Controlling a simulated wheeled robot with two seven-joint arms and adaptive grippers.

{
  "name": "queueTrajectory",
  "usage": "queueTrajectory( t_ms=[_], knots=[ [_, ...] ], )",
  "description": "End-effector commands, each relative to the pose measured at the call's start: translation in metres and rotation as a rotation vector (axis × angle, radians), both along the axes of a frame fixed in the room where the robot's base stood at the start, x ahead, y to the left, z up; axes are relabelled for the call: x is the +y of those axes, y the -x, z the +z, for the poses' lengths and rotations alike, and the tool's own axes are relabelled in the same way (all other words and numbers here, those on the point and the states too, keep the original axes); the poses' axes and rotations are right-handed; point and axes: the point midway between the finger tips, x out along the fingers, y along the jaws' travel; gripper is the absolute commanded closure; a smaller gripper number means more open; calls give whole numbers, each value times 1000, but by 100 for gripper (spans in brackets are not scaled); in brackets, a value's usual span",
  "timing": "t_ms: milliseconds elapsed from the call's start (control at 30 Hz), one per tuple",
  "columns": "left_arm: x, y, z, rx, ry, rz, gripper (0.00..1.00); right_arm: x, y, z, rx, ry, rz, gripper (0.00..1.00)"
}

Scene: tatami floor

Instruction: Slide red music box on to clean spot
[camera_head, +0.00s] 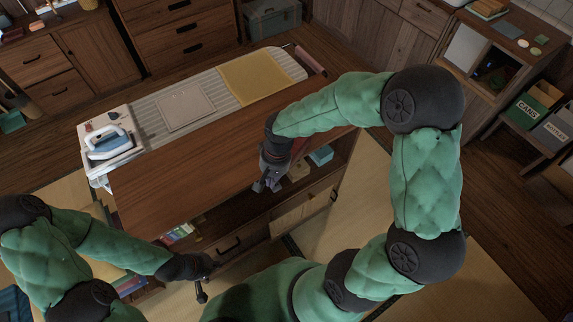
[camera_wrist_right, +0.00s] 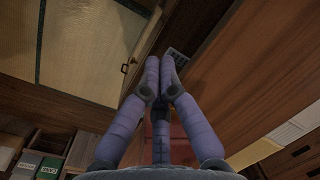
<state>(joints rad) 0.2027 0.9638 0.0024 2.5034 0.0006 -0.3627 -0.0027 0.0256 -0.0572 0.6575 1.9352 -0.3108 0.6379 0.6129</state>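A dull red surface (camera_head: 298,146) shows just behind my right gripper (camera_head: 268,183), largely hidden by it. A reddish patch (camera_wrist_right: 180,146) also shows behind the fingers in the right wrist view; I cannot tell if either is the music box. My right gripper is at the front edge of the brown wooden counter top (camera_head: 190,185). In the right wrist view its purple-grey fingers (camera_wrist_right: 161,72) converge with tips nearly together and nothing visible between them. My left gripper (camera_head: 204,282) is low, in front of the cabinet; its fingers are too dark to read. No distinct clean spot can be made out.
An ironing board (camera_head: 215,105) lies along the counter's back, with an iron (camera_head: 108,144), a pale square (camera_head: 186,107) and a yellow cloth (camera_head: 255,78). Open shelves with books (camera_head: 177,234) and drawers are below the counter front. The brown counter top's middle is bare.

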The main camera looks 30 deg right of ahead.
Motion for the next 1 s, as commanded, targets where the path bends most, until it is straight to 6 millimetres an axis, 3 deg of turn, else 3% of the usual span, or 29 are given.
queueTrajectory(
  t_ms=[200, 333, 500, 667, 1000],
  knots=[
    [0, 0, -1, 0, 0, 0, 100, -28, 1, 54, -5, 99, -90, 100],
    [0, 0, -1, 0, 0, 0, 100, -40, 5, 74, -2, 141, -137, 100],
    [0, 0, -2, 0, 0, 0, 100, -48, 8, 85, 1, 166, -166, 100],
    [0, 0, -5, 0, 0, 0, 100, -48, 9, 75, 4, 169, -169, 100],
    [0, 0, -23, 0, 0, 0, 100, -48, 9, 13, 6, 169, -168, 100]
  ],
)
